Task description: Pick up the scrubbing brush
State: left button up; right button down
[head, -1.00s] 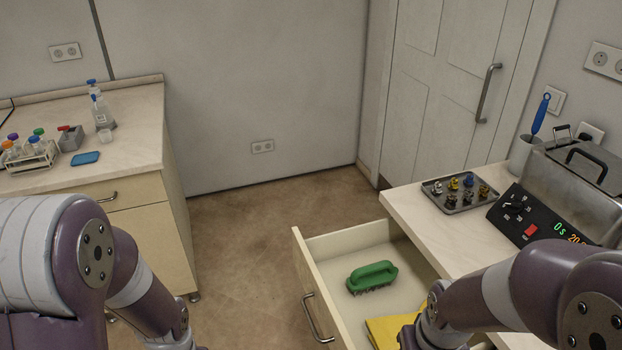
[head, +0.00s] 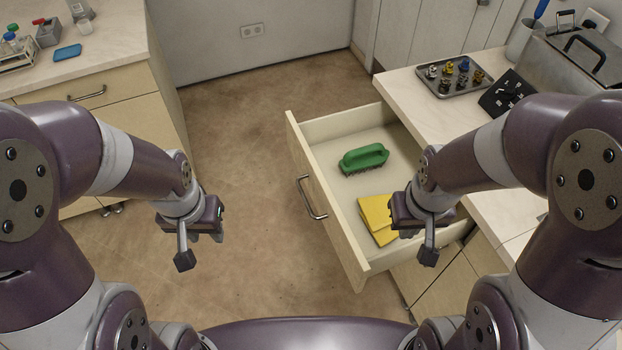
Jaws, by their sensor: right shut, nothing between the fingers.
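The green scrubbing brush (head: 363,158) lies bristles down in the open drawer (head: 318,186), towards its far part. My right gripper (head: 428,257) is over the near right part of the drawer, to the right of and nearer than the brush, apart from it. It is shut and empty. My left gripper (head: 184,260) hangs over the open floor, well left of the drawer. Its fingers are seen from the side, so I cannot tell whether it is open or shut.
A folded yellow cloth (head: 376,217) lies in the drawer beside my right gripper. The counter (head: 404,86) above holds a tray of small parts (head: 449,78) and a metal device (head: 580,62). Another cabinet (head: 140,90) stands at left. Floor between is clear.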

aim_at(374, 154)
jog(key=z, duration=3.45)
jog(key=u, duration=2.95)
jog(key=j+z, duration=0.1)
jog(key=z, duration=1.2)
jog(key=j+z, duration=1)
jog(key=k+j+z, duration=0.15)
jog(key=j+z, duration=0.3)
